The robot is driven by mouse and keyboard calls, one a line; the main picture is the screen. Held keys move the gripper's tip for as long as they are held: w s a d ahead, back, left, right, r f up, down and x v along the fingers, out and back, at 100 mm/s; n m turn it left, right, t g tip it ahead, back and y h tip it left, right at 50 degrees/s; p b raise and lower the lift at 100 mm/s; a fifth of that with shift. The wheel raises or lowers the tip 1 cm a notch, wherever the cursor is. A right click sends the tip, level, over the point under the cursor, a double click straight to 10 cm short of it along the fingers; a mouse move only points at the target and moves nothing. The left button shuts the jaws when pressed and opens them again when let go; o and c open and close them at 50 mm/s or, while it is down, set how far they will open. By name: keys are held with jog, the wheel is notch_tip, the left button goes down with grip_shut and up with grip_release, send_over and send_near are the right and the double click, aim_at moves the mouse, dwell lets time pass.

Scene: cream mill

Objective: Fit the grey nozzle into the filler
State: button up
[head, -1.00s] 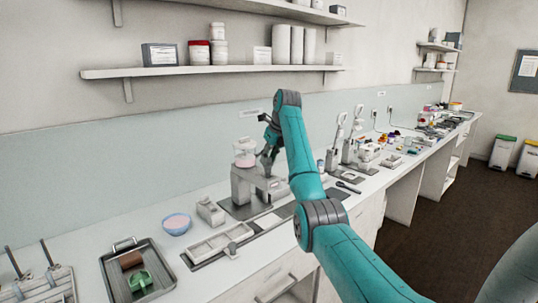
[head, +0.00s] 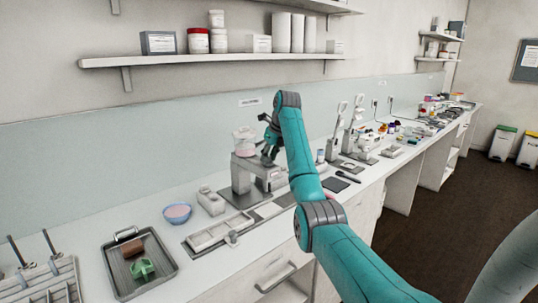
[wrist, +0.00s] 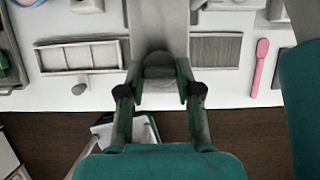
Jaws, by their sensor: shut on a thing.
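The filler (head: 242,178) is a grey bench machine with a clear jar on top, standing on a dark base plate at mid-bench. In the wrist view its grey body (wrist: 158,18) runs down from the top edge between my fingers. My gripper (wrist: 160,92) is shut on the grey nozzle (wrist: 159,68), a short rounded grey piece between the fingertips. In the head view my gripper (head: 268,150) is at the filler's right side, close to its head. My arm and fingers hide the nozzle there, and I cannot tell whether it touches the filler.
A white mould frame (head: 205,238) lies in front of the filler. Left of it are a blue bowl (head: 177,212) and a metal tray (head: 165,272) with brown and green pieces. A pink spatula (wrist: 260,65) lies to the right. Other bench equipment stands farther right; a shelf hangs above.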

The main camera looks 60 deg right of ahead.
jog(key=shift+f, duration=0.1)
dwell(0.3)
jog(key=o, duration=1.1)
jog(key=shift+c, duration=0.2)
jog(key=shift+r, duration=3)
